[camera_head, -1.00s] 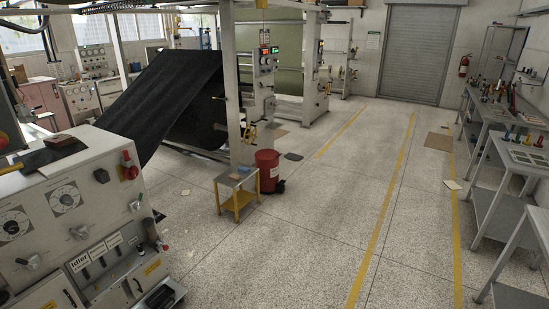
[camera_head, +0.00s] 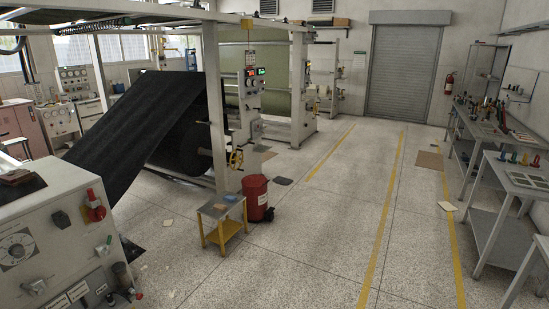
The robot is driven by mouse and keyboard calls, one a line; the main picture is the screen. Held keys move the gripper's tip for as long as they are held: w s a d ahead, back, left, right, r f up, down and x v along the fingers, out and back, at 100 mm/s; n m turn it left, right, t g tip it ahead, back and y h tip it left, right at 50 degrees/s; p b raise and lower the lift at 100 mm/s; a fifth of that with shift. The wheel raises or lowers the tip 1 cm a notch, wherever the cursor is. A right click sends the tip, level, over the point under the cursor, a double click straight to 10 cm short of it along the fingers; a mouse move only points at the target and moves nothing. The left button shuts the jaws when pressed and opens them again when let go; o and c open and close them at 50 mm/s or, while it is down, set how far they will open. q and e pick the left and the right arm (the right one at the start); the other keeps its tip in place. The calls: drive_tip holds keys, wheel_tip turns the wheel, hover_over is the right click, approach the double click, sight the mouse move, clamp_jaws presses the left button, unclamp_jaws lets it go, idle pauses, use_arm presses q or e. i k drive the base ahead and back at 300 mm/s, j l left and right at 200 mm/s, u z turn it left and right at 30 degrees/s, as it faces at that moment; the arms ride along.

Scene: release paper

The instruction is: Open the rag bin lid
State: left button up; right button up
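A red bin (camera_head: 257,198) stands on the floor near the middle of the view, beside the machine's front post. It has a pale label on its front and a dark part at its base on the right. Its red top looks closed, though it is small at this distance. Whether this is the rag bin cannot be read from the label. Neither of my grippers shows in the head view.
A small yellow cart (camera_head: 221,221) stands just in front of the bin on its left. A grey control console (camera_head: 55,240) fills the lower left. Workbenches (camera_head: 515,180) line the right wall. The speckled floor (camera_head: 310,235) is open between bin and benches.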

sight(254, 180)
drive_tip(key=i, duration=4.95)
